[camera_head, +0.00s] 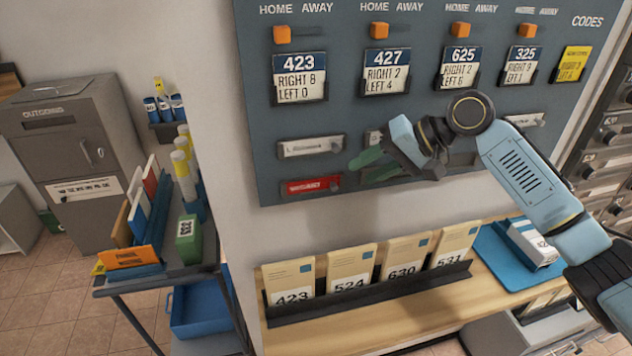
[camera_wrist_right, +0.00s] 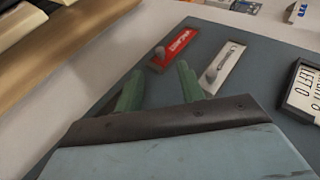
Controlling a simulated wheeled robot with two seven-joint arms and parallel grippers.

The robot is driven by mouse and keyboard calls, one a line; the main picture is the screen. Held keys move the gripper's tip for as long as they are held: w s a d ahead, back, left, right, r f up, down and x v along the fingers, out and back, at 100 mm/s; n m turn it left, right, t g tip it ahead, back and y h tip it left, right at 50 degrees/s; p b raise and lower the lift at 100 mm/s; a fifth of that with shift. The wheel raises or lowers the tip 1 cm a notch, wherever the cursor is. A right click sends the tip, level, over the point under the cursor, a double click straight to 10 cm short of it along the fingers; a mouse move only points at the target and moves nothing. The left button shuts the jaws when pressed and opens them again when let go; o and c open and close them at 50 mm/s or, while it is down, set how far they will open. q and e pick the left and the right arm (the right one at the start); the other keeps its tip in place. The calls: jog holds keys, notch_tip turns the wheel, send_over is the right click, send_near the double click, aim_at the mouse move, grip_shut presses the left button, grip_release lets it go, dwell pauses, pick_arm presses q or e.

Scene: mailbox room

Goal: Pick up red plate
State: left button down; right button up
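The red plate (camera_head: 313,185) sits at the lower left of the grey wall board, below a silver plate (camera_head: 311,147). In the right wrist view the red plate (camera_wrist_right: 174,48) lies just beyond the fingertips, with a small knob at its end. My right gripper (camera_head: 362,168) is in front of the board, to the right of the red plate. Its green fingers are spread apart with nothing between them, as the right wrist view (camera_wrist_right: 158,72) also shows. They appear apart from the plate. My left gripper is not in view.
The grey board (camera_head: 345,118) holds number cards and orange sliders. Below it, a wooden shelf (camera_head: 400,318) carries several numbered envelopes (camera_head: 349,272) in a black rack and a blue tray (camera_head: 497,252). A side cart (camera_head: 165,280) stands at the left.

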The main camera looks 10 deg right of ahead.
aim_at(337, 187)
jog(key=x, duration=0.4)
jog(key=p+x, duration=0.1)
jog(key=x, duration=0.1)
jog(key=shift+s+a+f, duration=0.15)
jog(key=shift+a, duration=0.15)
jog(key=shift+d, duration=0.1)
grip_shut()
